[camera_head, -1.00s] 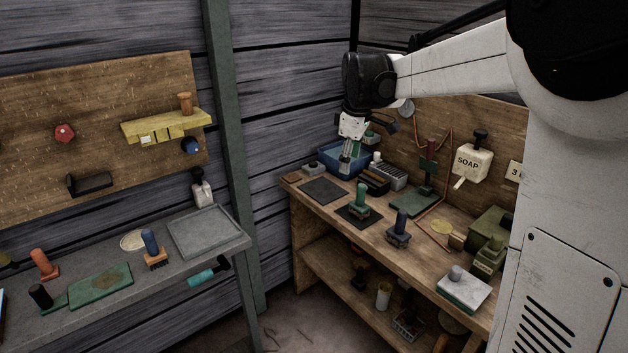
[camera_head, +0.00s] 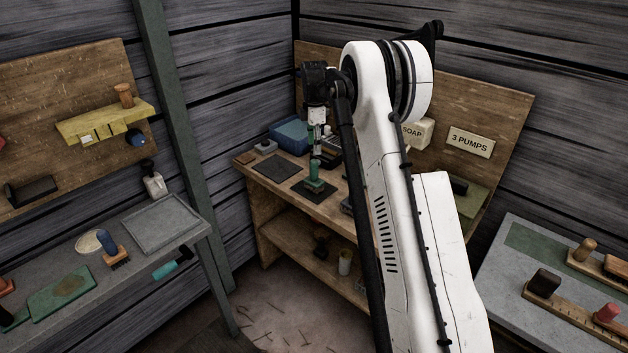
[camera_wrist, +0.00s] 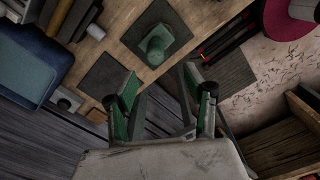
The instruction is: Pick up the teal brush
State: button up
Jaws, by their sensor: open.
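A teal-green brush (camera_head: 314,178) stands upright, handle up, on a dark square mat (camera_head: 322,196) on the wooden workbench. In the wrist view the brush (camera_wrist: 157,46) is seen from above, with its round knob and squarish base on the dark mat (camera_wrist: 133,65). My gripper (camera_head: 316,146) is pointed down over the brush. In the wrist view my open gripper (camera_wrist: 160,80) has its two green-padded fingers apart with nothing between them. The brush lies beyond the fingertips, roughly centred between them, and no contact shows. A small gap is hard to judge in the head view.
A blue bin (camera_head: 290,135) and an empty dark mat (camera_head: 278,168) are left of the brush. My arm hides much of the bench's right side. A teal-handled tool (camera_head: 165,270) is at the left grey table's edge. Several brushes sit on the right table (camera_head: 520,240).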

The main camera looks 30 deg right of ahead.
aim_at(314, 162)
notch_tip(314, 162, down, 8)
jog(key=shift+f, duration=0.15)
jog(key=shift+w+d+f+p, duration=0.1)
jog(key=shift+w+f+p, duration=0.1)
jog(key=shift+f, duration=0.65)
jog(key=shift+w+d+f+p, duration=0.1)
jog(key=shift+f+p, duration=0.15)
jog(key=shift+f, duration=0.6)
jog(key=shift+w+f+p, duration=0.1)
jog(key=shift+f+p, duration=0.1)
jog(key=shift+f, duration=0.65)
grip_shut()
